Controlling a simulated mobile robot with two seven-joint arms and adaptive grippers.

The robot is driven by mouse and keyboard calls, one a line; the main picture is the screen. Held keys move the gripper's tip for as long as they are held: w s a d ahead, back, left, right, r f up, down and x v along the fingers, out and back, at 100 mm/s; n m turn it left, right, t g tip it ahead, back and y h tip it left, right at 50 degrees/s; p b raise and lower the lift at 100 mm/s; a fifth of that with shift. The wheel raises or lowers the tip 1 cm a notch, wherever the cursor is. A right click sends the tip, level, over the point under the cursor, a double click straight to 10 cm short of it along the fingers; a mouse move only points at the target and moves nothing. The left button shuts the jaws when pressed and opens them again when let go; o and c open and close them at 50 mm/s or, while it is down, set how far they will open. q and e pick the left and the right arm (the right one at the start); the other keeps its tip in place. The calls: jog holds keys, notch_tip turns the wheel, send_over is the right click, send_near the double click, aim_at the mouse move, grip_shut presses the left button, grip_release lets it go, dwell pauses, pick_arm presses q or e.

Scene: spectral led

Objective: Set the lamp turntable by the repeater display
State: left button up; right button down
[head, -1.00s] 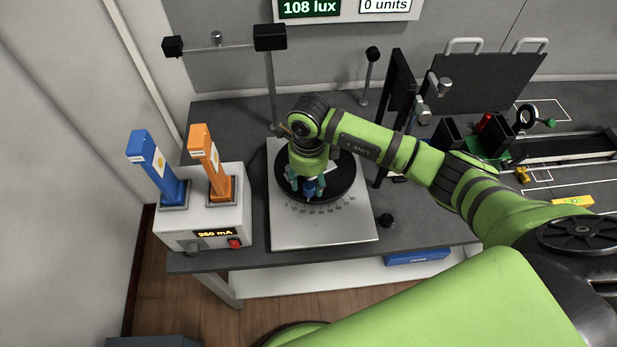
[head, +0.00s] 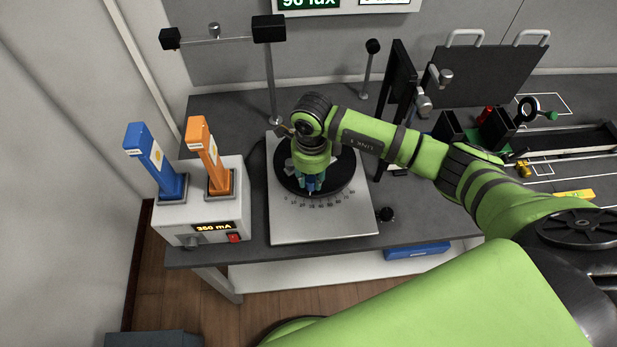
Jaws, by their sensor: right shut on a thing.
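The lamp turntable is a round black disc (head: 343,178) on a pale square plate (head: 320,225) with an angle scale printed along the disc's front edge. My right gripper (head: 311,187) points down over the front left part of the disc. Its teal fingers are shut on a small blue part of the turntable, which they mostly hide. The repeater display (head: 345,5) is on the back wall and cut by the top edge. Its green field shows a lux reading in the nineties, its last digit unclear. My left gripper is not in view.
A white supply box (head: 202,232) reading 350 mA stands at left, holding a blue (head: 160,165) and an orange upright handle (head: 210,155). Posts and a black screen (head: 399,80) stand behind.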

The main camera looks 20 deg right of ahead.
jog(key=c, duration=0.9)
grip_release()
jog(key=shift+c, duration=0.2)
notch_tip(320, 180, up, 12)
